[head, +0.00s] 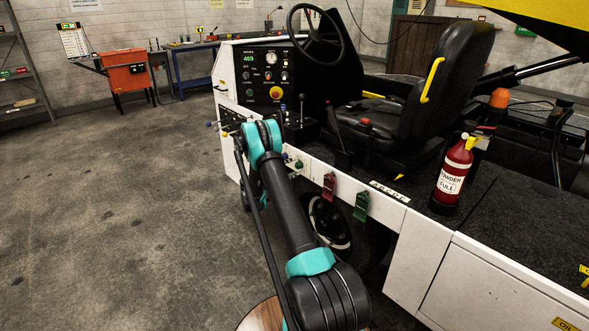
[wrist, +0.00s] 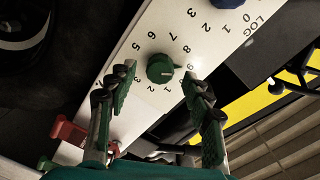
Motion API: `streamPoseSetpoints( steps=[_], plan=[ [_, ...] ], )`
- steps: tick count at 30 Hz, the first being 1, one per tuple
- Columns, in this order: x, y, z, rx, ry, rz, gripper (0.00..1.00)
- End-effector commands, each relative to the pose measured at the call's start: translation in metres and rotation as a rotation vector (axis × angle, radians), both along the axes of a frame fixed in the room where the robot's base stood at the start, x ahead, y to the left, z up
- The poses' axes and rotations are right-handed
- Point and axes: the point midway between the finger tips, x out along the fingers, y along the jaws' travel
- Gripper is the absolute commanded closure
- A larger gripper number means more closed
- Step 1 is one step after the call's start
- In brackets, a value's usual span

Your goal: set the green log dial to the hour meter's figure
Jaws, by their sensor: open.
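The green log dial (wrist: 160,69) sits on a white panel with printed digits around it. My gripper (wrist: 159,74) is open, with one finger on each side of the dial. I cannot tell whether the fingers touch it. In the head view the green dial (head: 299,164) is a small knob just beyond my arm. The hour meter (head: 248,58) on the black console shows green figures that look like 469.
A blue dial (wrist: 228,2) is at the top of the wrist view, near the LOG lettering. A fire extinguisher (head: 453,174) stands right of the seat. Open floor lies at left.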

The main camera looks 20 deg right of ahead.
Motion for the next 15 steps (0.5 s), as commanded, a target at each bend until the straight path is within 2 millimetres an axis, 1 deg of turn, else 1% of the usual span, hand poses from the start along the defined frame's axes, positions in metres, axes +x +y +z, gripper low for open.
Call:
streamPoseSetpoints(
  steps=[1,9,12,15],
  plan=[
    [-0.003,0.010,0.000,0.000,0.000,0.003,0.49],
    [-0.021,0.062,0.002,0.000,0.000,0.004,0.49],
    [-0.027,0.078,0.002,0.000,0.000,0.003,0.49],
    [-0.031,0.089,0.002,0.000,0.000,0.001,0.49]
  ],
)
